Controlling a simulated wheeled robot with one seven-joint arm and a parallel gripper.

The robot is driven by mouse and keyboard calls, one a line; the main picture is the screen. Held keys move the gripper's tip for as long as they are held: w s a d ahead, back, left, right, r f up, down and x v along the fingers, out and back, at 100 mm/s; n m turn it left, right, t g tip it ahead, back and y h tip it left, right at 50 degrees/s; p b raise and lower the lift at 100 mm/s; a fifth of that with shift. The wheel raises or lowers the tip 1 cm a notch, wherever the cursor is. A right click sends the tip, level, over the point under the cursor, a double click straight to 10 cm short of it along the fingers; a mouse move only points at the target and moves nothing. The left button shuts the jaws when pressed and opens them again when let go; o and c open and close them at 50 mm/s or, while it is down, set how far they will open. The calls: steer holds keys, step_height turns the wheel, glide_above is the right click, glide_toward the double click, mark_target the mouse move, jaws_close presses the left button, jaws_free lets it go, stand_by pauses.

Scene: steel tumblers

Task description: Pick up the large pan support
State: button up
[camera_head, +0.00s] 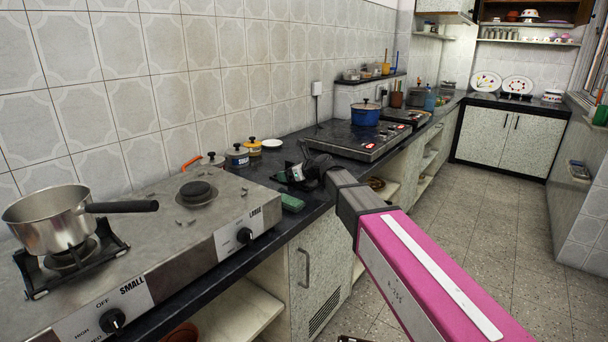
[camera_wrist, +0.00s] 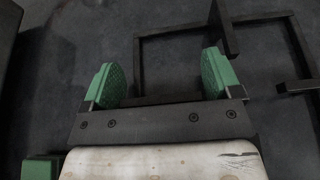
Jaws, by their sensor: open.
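The large pan support is a black square metal frame with inward prongs. In the wrist view the pan support (camera_wrist: 300,45) lies on the dark counter, its near left part between and just beyond my fingers. My gripper (camera_wrist: 162,78) has two green-padded fingers, spread wide apart with nothing held between them. In the head view my gripper (camera_head: 290,174) is low over the counter, right of the stove; the pan support is mostly hidden there by my arm and gripper. Whether the fingers touch the frame I cannot tell.
A two-burner stove (camera_head: 168,232) stands at left; a saucepan (camera_head: 52,222) sits on its small burner, and the large burner (camera_head: 197,191) is bare. Jars (camera_head: 237,156) and a white dish (camera_head: 272,144) stand behind.

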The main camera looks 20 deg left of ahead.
steer(key=c, duration=0.8)
steer(key=shift+c, duration=0.2)
steer(key=shift+r, duration=0.15)
